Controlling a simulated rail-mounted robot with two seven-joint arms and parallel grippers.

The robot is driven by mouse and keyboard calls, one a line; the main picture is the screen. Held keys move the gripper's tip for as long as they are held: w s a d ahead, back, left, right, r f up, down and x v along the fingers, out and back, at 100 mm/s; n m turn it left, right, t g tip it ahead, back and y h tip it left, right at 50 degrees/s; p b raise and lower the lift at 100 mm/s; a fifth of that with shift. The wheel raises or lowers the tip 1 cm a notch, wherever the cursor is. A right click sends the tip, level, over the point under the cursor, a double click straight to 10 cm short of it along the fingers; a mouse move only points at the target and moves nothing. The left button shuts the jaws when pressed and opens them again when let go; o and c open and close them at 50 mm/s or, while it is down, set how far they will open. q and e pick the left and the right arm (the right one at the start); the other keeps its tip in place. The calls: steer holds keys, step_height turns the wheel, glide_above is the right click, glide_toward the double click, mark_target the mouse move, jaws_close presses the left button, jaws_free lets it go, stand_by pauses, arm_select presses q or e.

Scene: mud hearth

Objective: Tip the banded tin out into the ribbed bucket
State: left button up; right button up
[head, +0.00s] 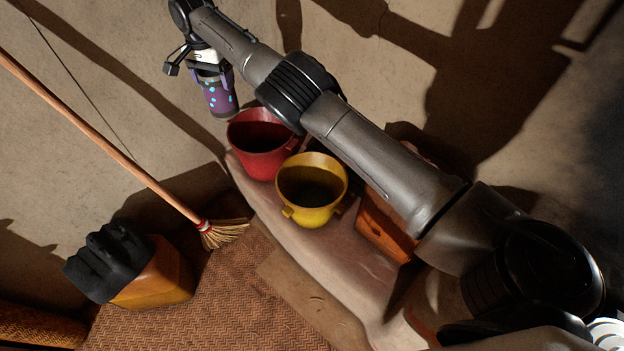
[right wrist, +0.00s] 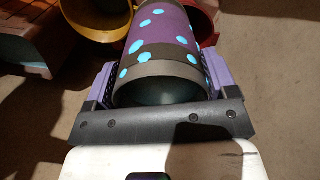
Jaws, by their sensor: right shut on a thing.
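The banded tin (head: 219,97) is purple with cyan dots and grey bands. My right gripper (head: 208,74) is shut on it and holds it in the air, just up-left of the red bucket in the head view. In the right wrist view the tin (right wrist: 165,45) lies between the purple fingers, its dark round near end facing the camera. I cannot tell whether that end is open or what is inside. The red bucket (head: 258,160) and the yellow bucket (head: 311,213) stand side by side; I cannot tell which is ribbed. My left gripper is out of view.
The buckets stand on a pale mud ledge (head: 300,246), with an orange-brown box (head: 384,235) to their right, partly behind my arm. A broom (head: 130,168) leans at the left. An orange container with a black top (head: 158,275) stands near the woven mat (head: 215,315).

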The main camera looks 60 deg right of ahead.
mark_target(239, 106)
steer(key=shift+d+f, duration=0.35)
steer(key=shift+f, duration=0.25)
steer(key=f, duration=0.2)
steer(key=d+f+m, duration=0.1)
steer(key=f, duration=0.1)
steer(key=s+d+f+m, duration=0.1)
steer(key=f, duration=0.1)
steer(key=shift+d+f+b, duration=0.2)
steer(key=shift+f+b, duration=0.1)
steer(key=shift+b, duration=0.1)
steer(key=shift+m, duration=0.6)
steer(key=shift+s+d+f, duration=0.1)
steer(key=shift+d+f, duration=0.1)
steer(key=shift+f, duration=0.45)
steer(key=shift+s+d+f, duration=0.15)
steer(key=shift+d+f, duration=0.1)
steer(key=shift+f, duration=0.45)
steer(key=shift+s+d+f, duration=0.1)
steer(key=shift+d+f, duration=0.1)
steer(key=shift+f, duration=0.45)
steer(key=s+d+f+m, duration=0.2)
steer(key=s+d+f, duration=0.1)
steer(key=f, duration=0.4)
steer(key=s+d+f+m, duration=0.3)
steer(key=f, duration=0.4)
steer(key=shift+s+d+f+m+b, duration=0.15)
steer(key=shift+d+f+m+b, duration=0.15)
steer(key=shift+d+f+b, duration=0.1)
